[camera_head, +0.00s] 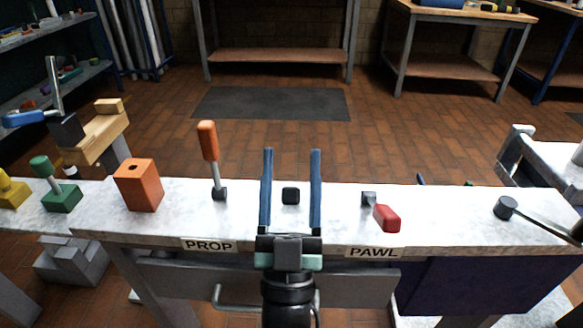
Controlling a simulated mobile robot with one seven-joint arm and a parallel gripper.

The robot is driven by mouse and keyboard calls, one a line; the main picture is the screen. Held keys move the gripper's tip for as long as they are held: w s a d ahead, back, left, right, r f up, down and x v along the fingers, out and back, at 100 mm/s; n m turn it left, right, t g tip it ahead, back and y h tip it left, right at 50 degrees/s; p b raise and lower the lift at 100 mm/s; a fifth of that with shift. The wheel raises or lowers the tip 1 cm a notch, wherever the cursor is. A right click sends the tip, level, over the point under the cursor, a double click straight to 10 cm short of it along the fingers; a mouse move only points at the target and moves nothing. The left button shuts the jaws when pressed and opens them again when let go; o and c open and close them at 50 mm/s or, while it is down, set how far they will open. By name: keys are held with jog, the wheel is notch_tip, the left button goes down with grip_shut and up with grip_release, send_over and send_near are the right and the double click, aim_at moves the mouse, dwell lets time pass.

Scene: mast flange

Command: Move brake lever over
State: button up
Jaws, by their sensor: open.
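My gripper (291,152) is open and empty at the middle of the white bench, its two blue fingers apart and pointing away from me. A lever with an orange handle (208,141) stands nearly upright to its left, behind the PROP label (208,246). A lever with a red handle (386,217) lies low to the right, tilted toward me, behind the PAWL label (374,253). A small black block (291,195) shows between the fingers. No label reads brake, so I cannot tell which lever is the brake lever.
An orange block with a hole (139,185), a green knobbed piece (58,188) and a yellow one (12,190) are on the left. A black-ended bar (530,215) is at the far right. The white bench top (445,215) is clear between the red lever and that bar.

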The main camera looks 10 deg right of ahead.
jog(key=p+v, duration=0.1)
jog(key=v, duration=1.2)
jog(key=shift+c, duration=0.2)
